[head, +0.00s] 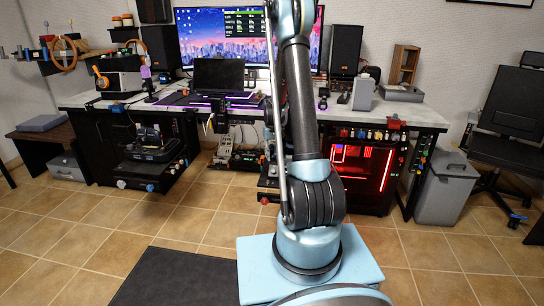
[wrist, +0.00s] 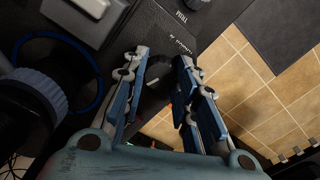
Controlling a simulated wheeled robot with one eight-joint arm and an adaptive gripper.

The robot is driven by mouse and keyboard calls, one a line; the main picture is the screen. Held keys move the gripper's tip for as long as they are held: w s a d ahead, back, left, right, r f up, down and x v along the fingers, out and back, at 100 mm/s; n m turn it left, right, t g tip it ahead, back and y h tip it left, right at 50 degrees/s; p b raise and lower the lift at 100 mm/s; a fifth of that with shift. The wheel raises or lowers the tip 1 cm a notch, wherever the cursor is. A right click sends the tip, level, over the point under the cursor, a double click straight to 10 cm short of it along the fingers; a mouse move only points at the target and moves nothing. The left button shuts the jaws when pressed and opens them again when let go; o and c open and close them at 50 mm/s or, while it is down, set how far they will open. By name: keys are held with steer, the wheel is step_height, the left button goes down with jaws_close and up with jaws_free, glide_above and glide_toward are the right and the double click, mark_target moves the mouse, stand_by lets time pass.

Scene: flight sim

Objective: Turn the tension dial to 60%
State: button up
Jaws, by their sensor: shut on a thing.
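In the wrist view a dark round dial (wrist: 158,78) with a short light mark sits at the end of a black panel (wrist: 150,38) with white lettering, too small to read fully. My gripper (wrist: 162,68) has one finger on each side of the dial and is shut on it. The fingers hide parts of its sides. The dial's percentage scale cannot be read here. In the head view my arm rises in front of the desk, and I cannot make out the gripper or the dial there.
A blue ring (wrist: 96,78) and a grey-blue knob (wrist: 35,88) lie close left of my gripper in the wrist view. The desk (head: 405,113) carries monitors, a laptop (head: 218,74) and speakers. A grey bin (head: 446,188) stands right. Tiled floor (head: 190,215) is open in front.

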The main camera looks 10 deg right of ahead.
mark_target(272, 156)
steer(key=o, duration=1)
steer(key=shift+o, duration=0.2)
step_height(272, 156, up, 12)
stand_by(0.4)
